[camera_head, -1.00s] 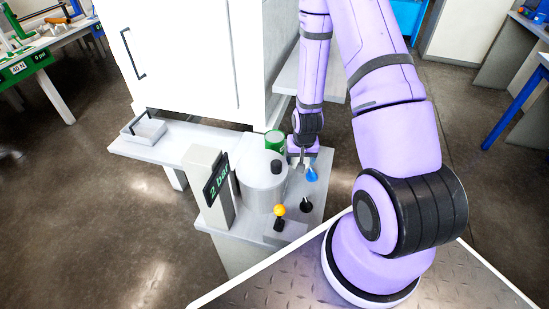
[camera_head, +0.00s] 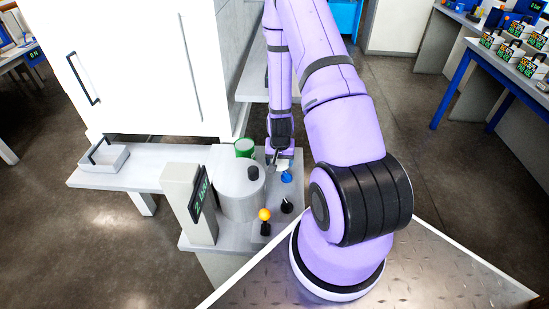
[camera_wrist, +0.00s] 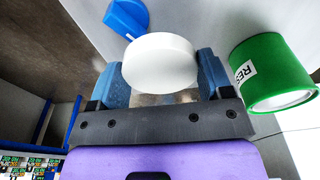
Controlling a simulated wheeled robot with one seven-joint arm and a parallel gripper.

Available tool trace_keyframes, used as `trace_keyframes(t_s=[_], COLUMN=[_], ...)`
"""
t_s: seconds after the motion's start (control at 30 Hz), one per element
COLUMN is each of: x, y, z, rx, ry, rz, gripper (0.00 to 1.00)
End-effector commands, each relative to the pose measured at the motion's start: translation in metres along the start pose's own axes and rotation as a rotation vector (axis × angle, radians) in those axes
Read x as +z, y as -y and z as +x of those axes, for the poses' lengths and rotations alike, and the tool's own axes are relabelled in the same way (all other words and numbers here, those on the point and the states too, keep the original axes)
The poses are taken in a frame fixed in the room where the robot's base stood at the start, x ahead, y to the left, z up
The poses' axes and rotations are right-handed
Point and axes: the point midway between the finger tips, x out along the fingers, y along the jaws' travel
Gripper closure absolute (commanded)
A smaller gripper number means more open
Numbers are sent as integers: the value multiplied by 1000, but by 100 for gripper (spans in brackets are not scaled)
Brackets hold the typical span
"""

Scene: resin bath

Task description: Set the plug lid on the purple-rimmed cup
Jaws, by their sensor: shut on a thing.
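My gripper (camera_wrist: 161,76) has its two blue fingers shut on a white round disc (camera_wrist: 160,62), which looks like the plug lid, in the wrist view. In the head view my gripper (camera_head: 281,163) is small, over the right part of the grey bench beside the blue knob; the white disc is hard to make out there. No purple-rimmed cup can be made out in either view. A green can (camera_wrist: 272,74) with a white label starting "RES" is to the right of the fingers, apart from them. It also shows behind the grey pot in the head view (camera_head: 244,147).
A grey pot (camera_head: 238,195) with a dark top knob stands left of my gripper. Near it are a blue knob (camera_head: 286,177), a black knob (camera_head: 287,205) and an orange-ball lever (camera_head: 264,215). A gauge post (camera_head: 180,205) and a tray (camera_head: 104,160) are further left. A white cabinet (camera_head: 150,80) rises behind.

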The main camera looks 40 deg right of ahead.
Motion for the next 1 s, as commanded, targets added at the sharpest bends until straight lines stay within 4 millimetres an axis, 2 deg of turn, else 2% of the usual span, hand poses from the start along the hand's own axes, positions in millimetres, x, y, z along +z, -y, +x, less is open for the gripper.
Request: trace_keyframes(t_s=[0.03, 0.2, 0.5, 0.73, 1.0], x=[-12, -37, -57, -51, -50], y=[4, 12, 18, 17, 18], z=[3, 9, 13, 43, 47], rx=[-1, 0, -1, 1, 0], ry=[-3, -1, -2, 2, 1], rz=[-1, -2, -2, -2, -2], gripper=[53, 53, 53, 53, 53])
